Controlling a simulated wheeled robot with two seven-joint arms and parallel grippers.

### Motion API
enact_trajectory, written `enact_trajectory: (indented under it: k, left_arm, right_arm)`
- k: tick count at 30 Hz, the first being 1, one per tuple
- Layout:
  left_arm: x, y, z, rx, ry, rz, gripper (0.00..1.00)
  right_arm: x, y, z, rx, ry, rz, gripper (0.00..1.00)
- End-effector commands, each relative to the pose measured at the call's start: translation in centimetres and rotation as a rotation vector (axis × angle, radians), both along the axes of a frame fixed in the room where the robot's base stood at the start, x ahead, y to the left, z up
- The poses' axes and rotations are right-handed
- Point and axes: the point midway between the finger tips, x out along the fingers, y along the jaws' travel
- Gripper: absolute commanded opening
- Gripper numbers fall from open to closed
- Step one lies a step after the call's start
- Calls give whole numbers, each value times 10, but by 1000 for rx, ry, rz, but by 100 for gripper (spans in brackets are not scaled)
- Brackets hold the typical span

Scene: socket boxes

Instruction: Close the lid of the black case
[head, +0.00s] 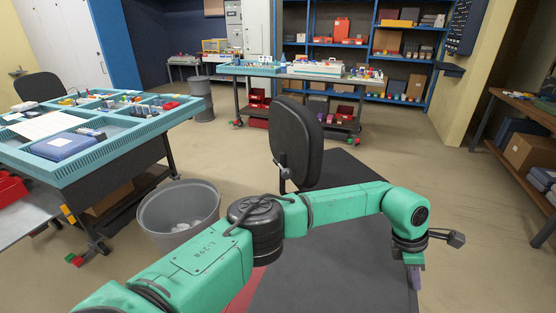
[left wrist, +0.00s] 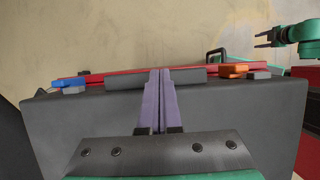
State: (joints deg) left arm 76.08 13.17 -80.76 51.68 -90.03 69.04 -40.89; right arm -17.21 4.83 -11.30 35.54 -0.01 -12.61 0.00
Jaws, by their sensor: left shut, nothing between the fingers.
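A broad dark grey panel (head: 330,280) lies under my left arm in the head view; I cannot tell for sure whether it is part of the black case. In the left wrist view a dark panel (left wrist: 230,110) fills the lower middle, with a red strip (left wrist: 105,77) along its far edge. My left gripper (head: 415,285) points down by the panel's right side. In the left wrist view its purple fingers (left wrist: 160,75) are together, empty, over the panel's far edge. My right gripper (left wrist: 263,40) shows at the upper right there, its fingers apart.
An orange piece (left wrist: 234,71) and a blue piece (left wrist: 70,82) sit near the red strip. A black chair (head: 297,140) stands beyond my arm. A grey bin (head: 178,212) and a teal-topped workbench (head: 125,150) are at left. Wooden shelving (head: 520,106) stands at right.

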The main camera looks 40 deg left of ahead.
Motion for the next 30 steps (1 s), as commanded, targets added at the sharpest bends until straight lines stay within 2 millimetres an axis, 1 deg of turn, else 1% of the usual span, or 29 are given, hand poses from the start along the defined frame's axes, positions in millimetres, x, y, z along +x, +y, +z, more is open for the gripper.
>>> enact_trajectory:
  k: [1,6,20,23,25,26,29,30]
  left_arm:
    - [0,1,-9,0,0,0,0]
    - [-1,2,-17,1,0,0,0]
    - [-3,4,-22,10,9,-3,0]
    - [-3,4,-14,9,7,-3,0]
    - [-2,4,-1,6,3,-2,0]
    - [-1,4,7,3,-1,-1,0]
    - [2,4,40,-6,-13,2,0]
    - [3,4,43,-7,-15,3,0]
  right_arm:
    - [0,4,-9,5,0,-1,50]
    - [0,9,-15,12,0,-1,50]
    - [0,6,-15,8,0,2,50]
    - [0,5,-10,6,0,3,50]
    - [0,4,-3,6,0,3,50]
    - [0,4,1,6,0,3,50]
    - [0,3,17,4,0,2,50]
    - [0,2,3,2,-1,2,50]
